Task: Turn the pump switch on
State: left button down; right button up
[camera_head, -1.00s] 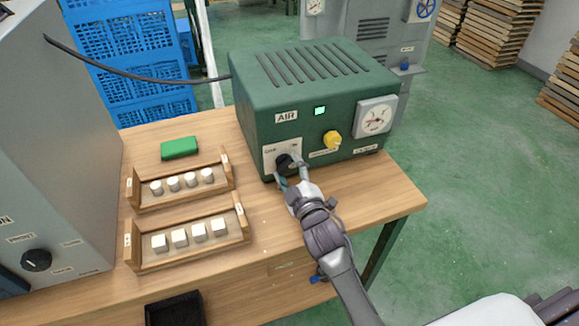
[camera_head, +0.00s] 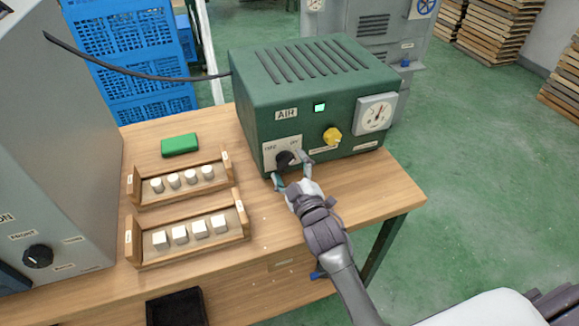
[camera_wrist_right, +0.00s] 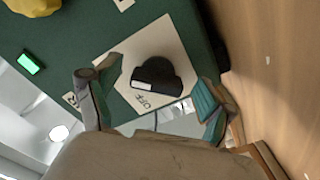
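The pump is a green box (camera_head: 262,115) labelled AIR on the wooden table, with a lit green lamp (camera_head: 320,107). Its black switch knob (camera_head: 284,159) sits on a white plate (camera_head: 270,152) at the lower left of the front; the knob also shows in the right wrist view (camera_wrist_right: 155,76). A white mark on the knob lies close to the OFF lettering there. My right gripper (camera_head: 291,168) is open, its fingers on either side of the knob with gaps between. The other plate label is partly hidden by a finger. My left gripper is out of view.
Two wooden trays (camera_head: 240,216) with white pieces and a green block (camera_head: 180,145) lie to the left. A grey machine (camera_head: 62,130) stands far left.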

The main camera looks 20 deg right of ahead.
jog(key=shift+s, duration=0.15)
jog(key=s, duration=1.1)
jog(key=shift+s+d, duration=0.2)
jog(key=shift+s, duration=0.2)
